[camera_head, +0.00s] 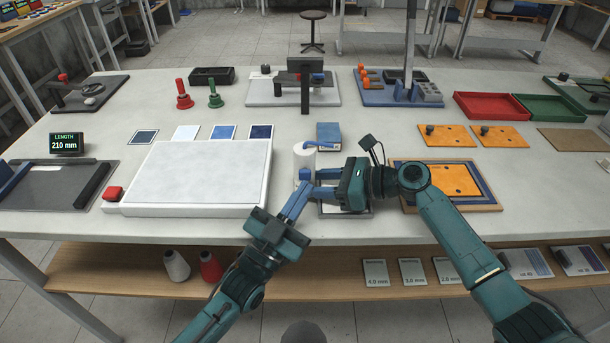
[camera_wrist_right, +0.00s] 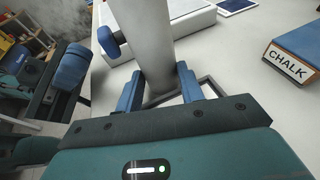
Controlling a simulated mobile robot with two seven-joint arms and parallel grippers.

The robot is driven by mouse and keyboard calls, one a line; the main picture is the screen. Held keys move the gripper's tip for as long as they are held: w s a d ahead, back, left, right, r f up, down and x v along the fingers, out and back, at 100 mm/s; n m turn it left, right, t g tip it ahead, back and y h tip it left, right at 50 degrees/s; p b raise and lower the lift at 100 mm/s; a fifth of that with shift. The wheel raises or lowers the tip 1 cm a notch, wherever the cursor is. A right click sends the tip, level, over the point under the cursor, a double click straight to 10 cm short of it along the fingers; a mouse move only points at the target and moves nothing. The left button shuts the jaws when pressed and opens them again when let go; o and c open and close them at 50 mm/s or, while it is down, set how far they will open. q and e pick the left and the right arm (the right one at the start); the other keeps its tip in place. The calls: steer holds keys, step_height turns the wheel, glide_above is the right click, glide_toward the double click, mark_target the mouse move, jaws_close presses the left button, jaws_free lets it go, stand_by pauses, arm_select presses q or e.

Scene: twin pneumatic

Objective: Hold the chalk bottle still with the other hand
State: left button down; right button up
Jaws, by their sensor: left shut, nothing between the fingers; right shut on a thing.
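The chalk bottle (camera_head: 304,157), a pale upright cylinder, stands just right of the white board. It also shows in the right wrist view (camera_wrist_right: 147,38), where its top is cut off. My right gripper (camera_head: 316,184) comes from the right and is shut on the bottle's lower part; its blue fingers flank it in the right wrist view (camera_wrist_right: 160,88). My left gripper (camera_head: 303,187) comes from the front with its blue fingers shut and empty, close to the bottle's near side. I cannot tell whether it touches. The fingers overlap in the head view.
A blue-topped block labelled CHALK (camera_wrist_right: 292,55) sits behind the bottle; it also shows in the head view (camera_head: 328,135). The white board (camera_head: 200,175) with a red button (camera_head: 113,193) lies left. An orange plate (camera_head: 447,180) lies right. A dark square frame (camera_head: 345,212) lies beneath my right gripper.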

arm_select(q)
steer(key=shift+s+d, duration=0.1)
steer(key=shift+s, duration=2.45)
arm_select(e)
steer(key=o, duration=0.8)
